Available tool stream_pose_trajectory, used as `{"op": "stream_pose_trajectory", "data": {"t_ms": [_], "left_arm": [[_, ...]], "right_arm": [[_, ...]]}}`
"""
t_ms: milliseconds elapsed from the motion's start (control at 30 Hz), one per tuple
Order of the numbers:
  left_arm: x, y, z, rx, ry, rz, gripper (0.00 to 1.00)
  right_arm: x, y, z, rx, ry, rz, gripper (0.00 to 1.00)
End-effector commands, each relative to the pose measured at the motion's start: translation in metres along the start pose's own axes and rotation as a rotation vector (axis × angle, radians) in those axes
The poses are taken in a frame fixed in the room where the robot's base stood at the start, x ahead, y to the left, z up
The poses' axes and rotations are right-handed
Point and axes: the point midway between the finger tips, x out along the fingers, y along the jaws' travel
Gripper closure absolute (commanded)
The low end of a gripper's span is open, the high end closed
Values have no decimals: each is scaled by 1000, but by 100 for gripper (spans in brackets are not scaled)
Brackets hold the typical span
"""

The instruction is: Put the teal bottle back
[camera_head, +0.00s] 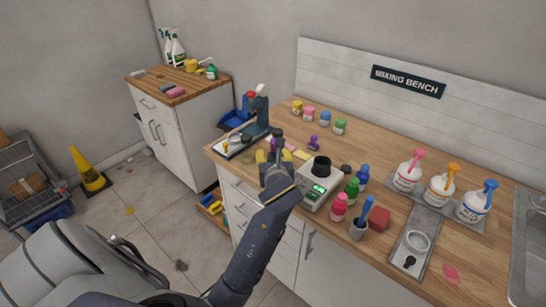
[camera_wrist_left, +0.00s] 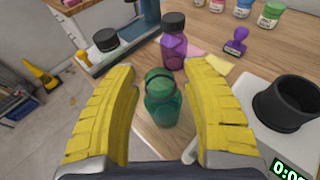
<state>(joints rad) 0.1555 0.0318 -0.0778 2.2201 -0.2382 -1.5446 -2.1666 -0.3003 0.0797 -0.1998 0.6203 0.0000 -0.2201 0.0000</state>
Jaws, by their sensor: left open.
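My left gripper (camera_wrist_left: 163,105) is open, with one yellow finger on each side of the bottle and a visible gap to each. In the head view the left gripper (camera_head: 274,157) is at the counter's front edge, left of the scale, and I cannot make out the teal bottle there. A purple bottle (camera_wrist_left: 173,45) with a black cap stands just beyond it. My right gripper is not in view.
A scale (camera_head: 315,195) with a black cup (camera_head: 320,167) is close on the right. A microscope-like stand (camera_head: 260,110) is on the left. A purple stamp (camera_wrist_left: 236,41) and sticky notes lie behind. Small jars (camera_head: 325,119) line the back. Green and pink bottles (camera_head: 339,207) stand right of the scale.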

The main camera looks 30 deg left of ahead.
Motion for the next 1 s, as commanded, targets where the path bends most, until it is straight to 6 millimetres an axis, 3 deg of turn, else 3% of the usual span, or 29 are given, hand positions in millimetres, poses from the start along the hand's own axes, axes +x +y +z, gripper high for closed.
{"op": "stream_pose_trajectory", "data": {"t_ms": [233, 700, 1000], "left_arm": [[-11, -1, 2, -1, 1, -2, 52], [-89, 0, 2, -3, 0, -2, 52], [-117, 0, 2, 0, 0, -1, 52]], "right_arm": [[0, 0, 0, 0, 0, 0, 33], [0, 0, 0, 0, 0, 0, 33], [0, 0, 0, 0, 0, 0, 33]]}}
